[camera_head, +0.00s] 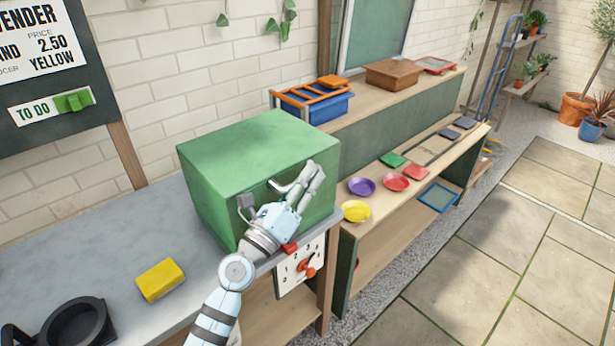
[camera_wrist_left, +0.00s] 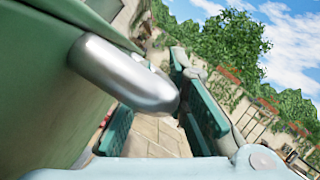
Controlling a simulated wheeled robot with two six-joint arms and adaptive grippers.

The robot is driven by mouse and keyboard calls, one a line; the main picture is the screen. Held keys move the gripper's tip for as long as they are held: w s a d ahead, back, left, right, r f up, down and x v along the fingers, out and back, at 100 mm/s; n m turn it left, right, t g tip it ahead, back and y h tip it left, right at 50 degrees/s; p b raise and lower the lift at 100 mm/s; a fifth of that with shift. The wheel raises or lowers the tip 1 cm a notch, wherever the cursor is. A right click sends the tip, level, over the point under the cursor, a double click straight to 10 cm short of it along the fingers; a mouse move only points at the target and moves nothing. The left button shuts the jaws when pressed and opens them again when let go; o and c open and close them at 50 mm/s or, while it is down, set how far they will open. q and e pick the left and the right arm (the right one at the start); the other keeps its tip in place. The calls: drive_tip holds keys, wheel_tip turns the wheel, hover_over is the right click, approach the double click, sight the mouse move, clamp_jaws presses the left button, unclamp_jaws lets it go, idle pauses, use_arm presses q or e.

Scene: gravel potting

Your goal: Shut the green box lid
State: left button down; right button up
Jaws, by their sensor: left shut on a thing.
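The green box (camera_head: 235,150) stands on the grey bench. Its top looks flat, and I see no open gap, though my arm covers part of the front. A small grey metal fitting (camera_head: 246,204) is on its front face. My left gripper (camera_head: 303,181) is at the right part of that front face. In the left wrist view the rounded silver handle (camera_wrist_left: 120,75) sticks out from the green surface (camera_wrist_left: 45,85) and reaches between the teal finger pads of my left gripper (camera_wrist_left: 160,115). The gripper is shut on the handle. My right gripper is not in view.
A yellow block (camera_head: 160,279) and a black pan (camera_head: 75,325) lie on the grey bench (camera_head: 115,235). Right of the box, a wooden shelf holds a yellow bowl (camera_head: 356,211), a purple bowl (camera_head: 361,187) and red dishes. A blue crate (camera_head: 320,107) stands behind. Open paving lies to the right.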

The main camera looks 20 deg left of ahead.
use_arm(q)
drive_tip(key=shift+d+f, duration=0.15)
drive_tip(key=shift+f, duration=0.35)
drive_tip(key=c, duration=1.9)
unclamp_jaws()
drive_tip(key=o, duration=0.3)
drive_tip(key=shift+w+d, duration=0.1)
drive_tip(key=shift+d, duration=0.1)
drive_tip(key=shift+o, duration=0.2)
drive_tip(key=shift+r, duration=0.1)
drive_tip(key=shift+a, duration=0.1)
drive_tip(key=shift+s+a, duration=0.1)
drive_tip(key=shift+s, duration=0.1)
drive_tip(key=v, duration=0.7)
